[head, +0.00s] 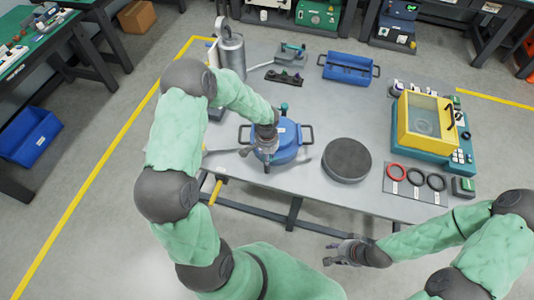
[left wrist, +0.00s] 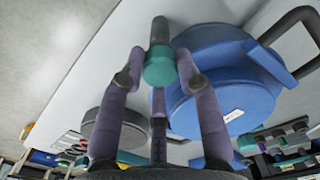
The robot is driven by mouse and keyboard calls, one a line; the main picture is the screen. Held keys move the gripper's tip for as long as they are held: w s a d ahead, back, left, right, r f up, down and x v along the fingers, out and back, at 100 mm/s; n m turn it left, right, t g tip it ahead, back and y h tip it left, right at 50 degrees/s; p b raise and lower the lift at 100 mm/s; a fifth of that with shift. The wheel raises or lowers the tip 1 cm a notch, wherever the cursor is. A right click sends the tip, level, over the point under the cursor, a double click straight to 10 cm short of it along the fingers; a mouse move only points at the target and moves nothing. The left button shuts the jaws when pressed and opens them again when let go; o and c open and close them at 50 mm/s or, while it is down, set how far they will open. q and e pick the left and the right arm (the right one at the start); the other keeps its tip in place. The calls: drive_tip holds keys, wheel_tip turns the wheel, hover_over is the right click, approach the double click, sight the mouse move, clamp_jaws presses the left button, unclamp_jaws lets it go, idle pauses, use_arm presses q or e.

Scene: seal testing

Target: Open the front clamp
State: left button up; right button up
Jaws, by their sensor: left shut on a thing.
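The blue round vessel (head: 288,148) with two side handles stands on the grey table, and its blue side and lid show in the left wrist view (left wrist: 222,90). My left gripper (head: 266,153) is at the vessel's front left edge and covers part of it. In the left wrist view my left gripper (left wrist: 162,78) is shut on the front clamp's teal and grey handle (left wrist: 159,62), beside the vessel. The clamp's lower part is hidden. Another teal clamp handle (head: 283,107) shows at the vessel's back. My right gripper (head: 342,252) is open and empty, off the table's front edge.
A dark round disc (head: 347,160) lies right of the vessel. A yellow and teal machine (head: 428,127), a mat with rings (head: 416,195) and a small box (head: 463,187) are further right. A blue tray (head: 348,68) and a metal canister (head: 231,52) stand behind.

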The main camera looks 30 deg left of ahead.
use_arm(q)
drive_tip(key=m+p, duration=0.1)
drive_tip(key=m, duration=0.2)
drive_tip(key=shift+m, duration=0.3)
drive_tip(key=shift+m+p, duration=0.4)
drive_tip(key=shift+m, duration=0.3)
drive_tip(key=shift+f, duration=0.1)
drive_tip(key=o, duration=1.1)
drive_tip(key=shift+c, duration=0.2)
